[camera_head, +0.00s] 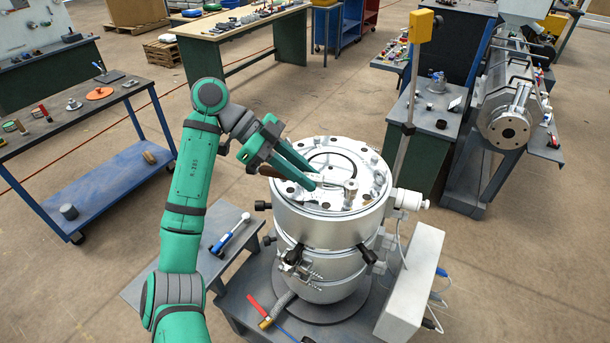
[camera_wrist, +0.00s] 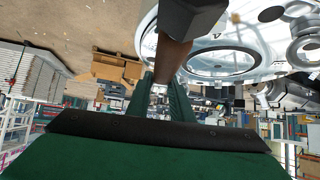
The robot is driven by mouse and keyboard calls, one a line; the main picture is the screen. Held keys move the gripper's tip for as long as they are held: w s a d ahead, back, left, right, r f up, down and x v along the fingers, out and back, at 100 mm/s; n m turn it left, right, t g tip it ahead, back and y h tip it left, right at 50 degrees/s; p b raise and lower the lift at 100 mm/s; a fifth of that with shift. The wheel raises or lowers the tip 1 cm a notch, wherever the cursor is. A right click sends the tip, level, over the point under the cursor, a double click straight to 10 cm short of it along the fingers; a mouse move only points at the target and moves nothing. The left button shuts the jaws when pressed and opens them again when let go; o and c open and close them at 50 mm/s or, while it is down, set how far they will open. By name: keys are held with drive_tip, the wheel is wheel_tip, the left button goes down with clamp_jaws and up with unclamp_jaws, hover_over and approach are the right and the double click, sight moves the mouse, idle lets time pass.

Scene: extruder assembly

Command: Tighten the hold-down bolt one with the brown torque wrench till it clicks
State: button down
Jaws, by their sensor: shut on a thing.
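My gripper (camera_head: 308,177) is over the top of the round silver drum (camera_head: 330,245), shut on the torque wrench. The wrench has a brown handle (camera_head: 271,172) and a steel shaft running right to its round head (camera_head: 351,187) at the right side of the drum's lid. The brown handle also shows in the wrist view (camera_wrist: 172,58), between my green fingers (camera_wrist: 160,98), with a dark end near the camera. The head stands over the lid's bolt ring; the bolt under it is hidden. I cannot tell which bolt is number one, nor whether the head is seated.
A blue-and-white tool (camera_head: 230,232) lies on the grey bench left of the drum. A red-handled hammer (camera_head: 270,310) lies in front. A white box (camera_head: 411,285) with cables and a post with a yellow box (camera_head: 421,25) stand at the right.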

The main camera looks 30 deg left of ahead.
drive_tip(key=shift+r, duration=0.1)
drive_tip(key=shift+r, duration=2.4)
